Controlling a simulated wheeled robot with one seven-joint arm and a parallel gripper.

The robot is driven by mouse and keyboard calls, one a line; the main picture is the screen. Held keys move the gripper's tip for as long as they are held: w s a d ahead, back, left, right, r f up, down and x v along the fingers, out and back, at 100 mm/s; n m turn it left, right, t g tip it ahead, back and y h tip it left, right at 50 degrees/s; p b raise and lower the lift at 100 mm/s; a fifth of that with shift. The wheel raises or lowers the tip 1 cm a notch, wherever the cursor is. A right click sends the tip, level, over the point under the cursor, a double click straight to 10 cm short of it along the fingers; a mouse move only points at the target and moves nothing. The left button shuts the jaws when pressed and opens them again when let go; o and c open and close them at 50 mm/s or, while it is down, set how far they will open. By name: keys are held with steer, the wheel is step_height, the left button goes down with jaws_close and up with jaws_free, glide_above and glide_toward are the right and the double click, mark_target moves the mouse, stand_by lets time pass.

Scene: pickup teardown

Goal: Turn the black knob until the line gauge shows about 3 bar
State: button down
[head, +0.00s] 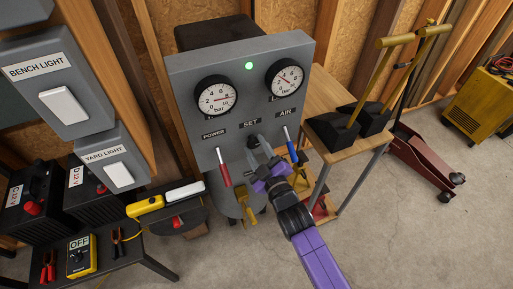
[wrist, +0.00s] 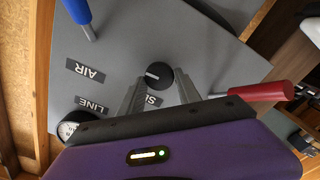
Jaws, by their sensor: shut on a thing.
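The black knob (wrist: 158,74) sits on the grey panel (wrist: 120,35) by the SET label, with a pale mark on its face. My gripper (wrist: 159,84) is shut on the knob, one finger on each side. In the head view my gripper (head: 258,150) is at the panel's lower middle and mostly hides the knob. The line gauge (head: 285,79) is the right dial, above AIR. Its reddish needle is too small to read surely. In the wrist view only part of the line gauge (wrist: 72,127) shows.
A second gauge (head: 216,97) is at the panel's left, and a green lamp (head: 249,66) is lit. The red POWER lever (head: 223,168) and blue AIR lever (head: 288,139) flank my gripper closely. A wooden table (head: 338,150) stands at right.

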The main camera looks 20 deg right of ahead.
steer(key=c, duration=0.9)
jaws_free()
steer(key=s, duration=0.7)
steer(key=shift+s, duration=0.4)
